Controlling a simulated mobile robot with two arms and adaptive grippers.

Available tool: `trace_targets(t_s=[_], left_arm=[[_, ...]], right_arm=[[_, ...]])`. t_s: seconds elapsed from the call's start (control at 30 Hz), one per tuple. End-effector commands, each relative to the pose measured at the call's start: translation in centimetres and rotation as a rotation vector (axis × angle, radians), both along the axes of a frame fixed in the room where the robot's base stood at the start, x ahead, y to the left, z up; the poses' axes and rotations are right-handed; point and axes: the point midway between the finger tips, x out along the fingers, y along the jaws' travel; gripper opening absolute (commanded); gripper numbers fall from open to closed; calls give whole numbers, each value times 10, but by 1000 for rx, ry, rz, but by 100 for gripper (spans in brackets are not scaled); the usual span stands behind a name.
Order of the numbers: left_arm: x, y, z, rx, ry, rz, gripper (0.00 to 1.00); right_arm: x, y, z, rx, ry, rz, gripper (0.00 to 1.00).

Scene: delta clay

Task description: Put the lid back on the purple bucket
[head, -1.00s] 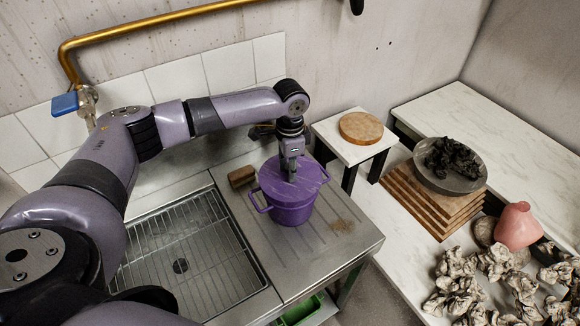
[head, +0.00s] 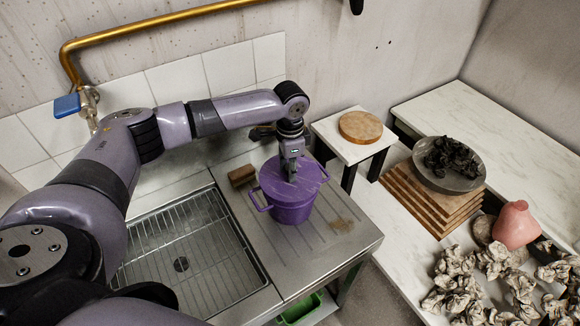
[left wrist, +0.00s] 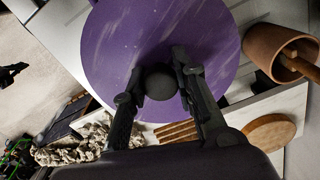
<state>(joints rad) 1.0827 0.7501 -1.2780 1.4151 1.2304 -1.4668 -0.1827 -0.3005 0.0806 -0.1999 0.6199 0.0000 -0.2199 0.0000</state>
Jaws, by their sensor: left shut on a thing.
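The purple bucket (head: 291,210) stands upright on the ribbed steel drainboard, its side handles showing. The purple lid (head: 309,172) lies at the bucket's top and looks about level; I cannot tell whether it is fully seated on the rim. My left gripper (head: 290,176) points down over the lid's middle. In the left wrist view the gripper (left wrist: 160,84) is shut on the lid's dark round knob (left wrist: 160,82), one finger on each side. The scuffed lid (left wrist: 125,40) hides the bucket there. My right gripper is not in view.
A brown cylinder (head: 241,177) lies left of the bucket, and a sink with a wire rack (head: 165,245) is further left. A small stand with a wooden disc (head: 361,126) is behind right.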

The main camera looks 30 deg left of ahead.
Motion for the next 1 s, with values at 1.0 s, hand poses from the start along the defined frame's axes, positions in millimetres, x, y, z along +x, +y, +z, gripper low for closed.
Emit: trace_targets(t_s=[1.0], left_arm=[[0, 0, 0, -1, 1, 0, 0]], right_arm=[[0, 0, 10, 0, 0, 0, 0]])
